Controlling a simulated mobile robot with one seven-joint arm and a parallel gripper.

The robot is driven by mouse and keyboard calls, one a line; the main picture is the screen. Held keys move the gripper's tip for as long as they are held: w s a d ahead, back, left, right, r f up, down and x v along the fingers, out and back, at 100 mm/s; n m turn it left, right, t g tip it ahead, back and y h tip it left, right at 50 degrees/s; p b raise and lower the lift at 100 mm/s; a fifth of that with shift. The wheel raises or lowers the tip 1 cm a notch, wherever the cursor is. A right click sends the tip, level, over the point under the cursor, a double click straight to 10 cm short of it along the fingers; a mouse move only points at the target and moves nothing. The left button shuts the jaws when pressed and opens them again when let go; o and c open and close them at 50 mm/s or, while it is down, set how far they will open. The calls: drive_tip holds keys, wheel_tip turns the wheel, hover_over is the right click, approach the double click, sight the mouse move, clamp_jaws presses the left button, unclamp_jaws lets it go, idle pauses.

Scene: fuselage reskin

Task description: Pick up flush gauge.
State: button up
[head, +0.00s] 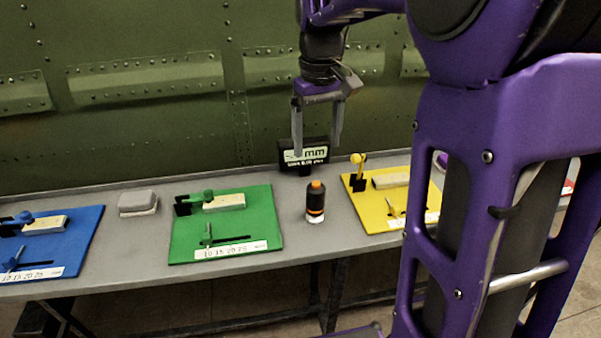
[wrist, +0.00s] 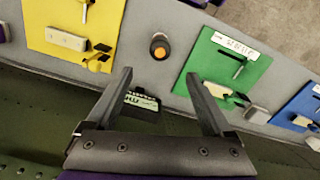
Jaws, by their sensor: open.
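The flush gauge appears to be the small black device with a pale "mm" display (head: 313,155), standing at the back of the grey bench against the green skin. It also shows in the wrist view (wrist: 142,101), partly behind the left finger. My gripper (head: 317,148) is open and empty, pointing down above the bench. In the head view its left finger overlaps the gauge's display and its right finger is just beyond the gauge's right edge. In the wrist view my gripper (wrist: 158,73) has the gauge between its fingers, nearer the left one. I see no contact with certainty.
A black bottle with an orange cap (head: 315,202) stands in front of the gauge. Green (head: 240,235), yellow (head: 376,214) and blue (head: 78,240) boards with small tools and blocks lie on the bench (head: 130,235). A grey block (head: 138,203) sits between blue and green.

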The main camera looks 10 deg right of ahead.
sight(316, 183)
drive_tip(key=f+b, duration=0.2)
drive_tip(key=f, duration=0.8)
drive_tip(key=shift+s, duration=0.2)
drive_tip(key=shift+f+b, duration=0.65)
drive_tip(key=shift+f, duration=2.4)
clamp_jaws()
